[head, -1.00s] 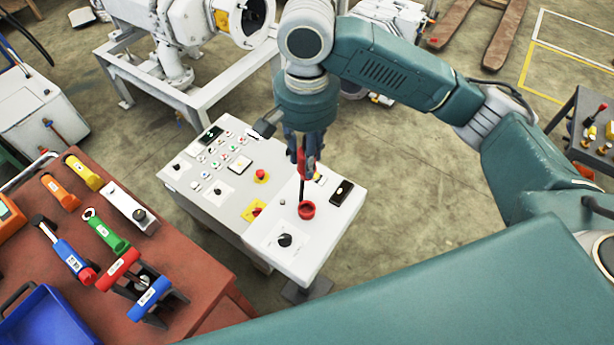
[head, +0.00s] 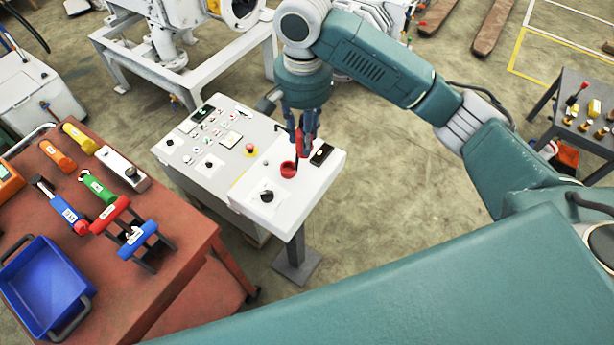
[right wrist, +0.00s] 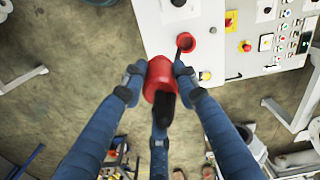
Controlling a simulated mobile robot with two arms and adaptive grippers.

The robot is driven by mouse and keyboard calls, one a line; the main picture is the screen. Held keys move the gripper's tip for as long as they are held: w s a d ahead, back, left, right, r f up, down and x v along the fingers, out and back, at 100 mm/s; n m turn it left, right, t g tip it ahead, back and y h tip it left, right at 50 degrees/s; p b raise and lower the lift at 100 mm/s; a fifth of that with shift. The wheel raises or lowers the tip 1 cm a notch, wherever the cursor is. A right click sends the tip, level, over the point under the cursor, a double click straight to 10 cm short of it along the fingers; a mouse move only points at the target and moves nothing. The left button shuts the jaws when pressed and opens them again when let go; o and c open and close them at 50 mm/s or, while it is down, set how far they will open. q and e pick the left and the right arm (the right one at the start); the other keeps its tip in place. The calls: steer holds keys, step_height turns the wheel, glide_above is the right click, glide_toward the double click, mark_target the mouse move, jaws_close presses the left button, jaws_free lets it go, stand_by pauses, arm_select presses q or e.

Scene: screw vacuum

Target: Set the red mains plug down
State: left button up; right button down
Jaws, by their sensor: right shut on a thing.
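My right gripper (head: 301,130) is over the white control console, with its fingers closed around the red mains plug (head: 299,137). In the right wrist view, the blue fingers (right wrist: 159,80) sit on either side of the red plug body (right wrist: 158,76), which has a dark part at its lower end. A red round fitting (head: 288,169) stands on the console top below and slightly left of the plug. It also shows in the right wrist view (right wrist: 186,42), apart from the plug in the picture. The exact height of the plug above the console is hard to tell. My left gripper is out of view.
The console (head: 320,180) carries buttons, a black knob (head: 267,196) and a dark box (head: 321,153). A red-brown table (head: 185,270) at left holds coloured tools and a blue tray (head: 45,285). White machinery stands behind. Floor right of the console is clear.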

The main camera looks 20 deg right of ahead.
steer(key=p, duration=0.1)
glide_above(305, 186)
step_height(305, 186, down, 6)
steer(key=shift+w+d+f, duration=0.1)
steer(key=shift+d+f, duration=0.05)
steer(key=shift+f, duration=0.1)
step_height(305, 186, down, 4)
steer(key=shift+r, duration=0.1)
step_height(305, 186, down, 2)
steer(key=shift+f+p, duration=0.2)
steer(key=shift+p, duration=0.15)
steer(key=shift+f, duration=0.35)
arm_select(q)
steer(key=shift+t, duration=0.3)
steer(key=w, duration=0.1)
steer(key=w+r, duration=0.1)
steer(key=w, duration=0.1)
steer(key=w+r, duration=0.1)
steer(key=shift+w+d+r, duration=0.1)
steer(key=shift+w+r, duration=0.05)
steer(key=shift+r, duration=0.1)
